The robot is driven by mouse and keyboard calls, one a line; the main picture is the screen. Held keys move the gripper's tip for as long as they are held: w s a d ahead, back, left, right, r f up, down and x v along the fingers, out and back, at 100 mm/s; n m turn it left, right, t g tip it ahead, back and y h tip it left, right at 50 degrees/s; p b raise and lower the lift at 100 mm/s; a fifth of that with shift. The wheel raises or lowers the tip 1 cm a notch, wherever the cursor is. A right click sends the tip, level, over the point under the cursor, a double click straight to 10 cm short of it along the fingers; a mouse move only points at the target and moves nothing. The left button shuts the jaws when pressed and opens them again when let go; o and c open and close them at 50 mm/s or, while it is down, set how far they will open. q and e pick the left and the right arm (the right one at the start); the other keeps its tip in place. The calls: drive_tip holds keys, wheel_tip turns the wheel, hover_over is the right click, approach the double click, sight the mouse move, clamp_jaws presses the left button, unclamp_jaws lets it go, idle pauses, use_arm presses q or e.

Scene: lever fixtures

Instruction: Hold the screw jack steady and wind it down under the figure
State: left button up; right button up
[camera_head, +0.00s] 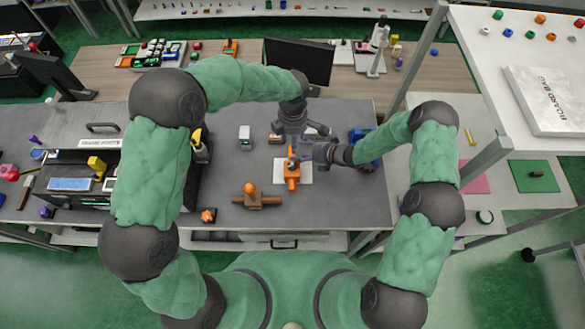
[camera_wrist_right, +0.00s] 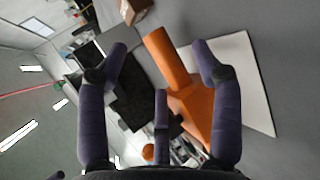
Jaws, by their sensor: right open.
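The orange screw jack (camera_head: 292,171) stands on a white plate (camera_head: 305,175) near the middle of the grey bench. My left gripper (camera_head: 299,140) points down just behind the jack's far end; I cannot tell whether its fingers touch it. My right gripper (camera_head: 313,153) comes in from the right, close beside the jack's upper part. In the right wrist view the gripper's dark fingers (camera_wrist_right: 160,75) are spread, with the orange jack (camera_wrist_right: 185,90) in front of them and the white plate (camera_wrist_right: 250,85) behind. I cannot make out the figure for certain.
A wooden piece with an orange knob (camera_head: 254,198) lies front left of the jack, and a small orange part (camera_head: 208,215) by the front edge. A white box (camera_head: 245,138) stands to the left, a blue thing (camera_head: 364,140) to the right.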

drive_tip(key=v, duration=0.8)
drive_tip(key=shift+s+d+r, duration=0.15)
drive_tip(key=shift+d+r, duration=0.05)
drive_tip(key=shift+d, duration=0.05)
